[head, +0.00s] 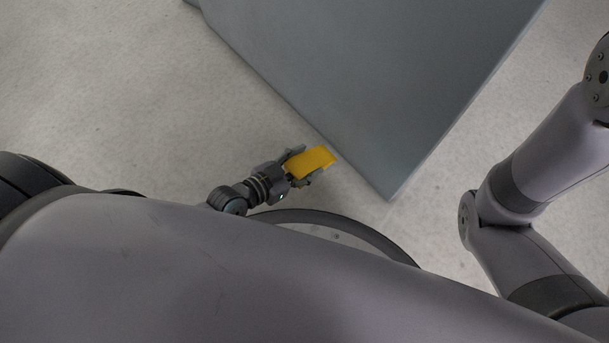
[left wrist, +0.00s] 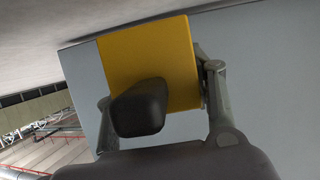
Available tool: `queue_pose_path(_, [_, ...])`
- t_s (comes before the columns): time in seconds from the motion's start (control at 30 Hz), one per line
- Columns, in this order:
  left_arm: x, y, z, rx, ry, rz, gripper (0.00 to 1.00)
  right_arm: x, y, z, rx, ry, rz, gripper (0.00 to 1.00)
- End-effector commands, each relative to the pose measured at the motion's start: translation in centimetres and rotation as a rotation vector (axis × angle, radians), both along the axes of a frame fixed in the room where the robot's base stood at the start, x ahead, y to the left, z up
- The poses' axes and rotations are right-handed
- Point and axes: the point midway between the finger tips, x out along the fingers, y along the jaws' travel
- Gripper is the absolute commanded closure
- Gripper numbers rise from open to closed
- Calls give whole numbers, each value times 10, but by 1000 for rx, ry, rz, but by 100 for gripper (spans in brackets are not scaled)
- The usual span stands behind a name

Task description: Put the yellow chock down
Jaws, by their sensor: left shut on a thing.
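The yellow chock (head: 312,161) is a small yellow block in the head view, between the fingers of my left gripper (head: 303,165). My left gripper is shut on it, beside the edge of a large grey-blue block. In the left wrist view the chock (left wrist: 178,58) fills the upper middle, with the fingers of my left gripper (left wrist: 155,100) on either side of it. A dark rounded part covers its lower middle. I cannot tell whether the chock touches the floor or the grey block. My right gripper is not in view.
The large grey-blue block (head: 360,70) stands just beyond the chock, its corner pointing towards me. Pale speckled floor (head: 130,90) is clear to its left. More open floor (head: 450,155) lies to its right, by my right arm. Railings (left wrist: 45,130) show far off in the left wrist view.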

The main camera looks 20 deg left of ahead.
Motion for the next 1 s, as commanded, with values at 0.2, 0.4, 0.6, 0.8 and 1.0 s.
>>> queue_pose_path(0.2, [1, 0, -10, -2, -5, 1, 100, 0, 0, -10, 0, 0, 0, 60])
queue_pose_path(0.4, [1, 0, -37, -2, -4, 1, 100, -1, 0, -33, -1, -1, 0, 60])
queue_pose_path(0.6, [1, 0, -48, -2, -5, 1, 100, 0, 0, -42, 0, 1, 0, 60])
queue_pose_path(0.8, [1, 0, -46, -2, -5, 1, 100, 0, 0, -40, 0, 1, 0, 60])
queue_pose_path(1.0, [0, 0, -51, -1, -1, 0, 46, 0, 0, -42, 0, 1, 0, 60])
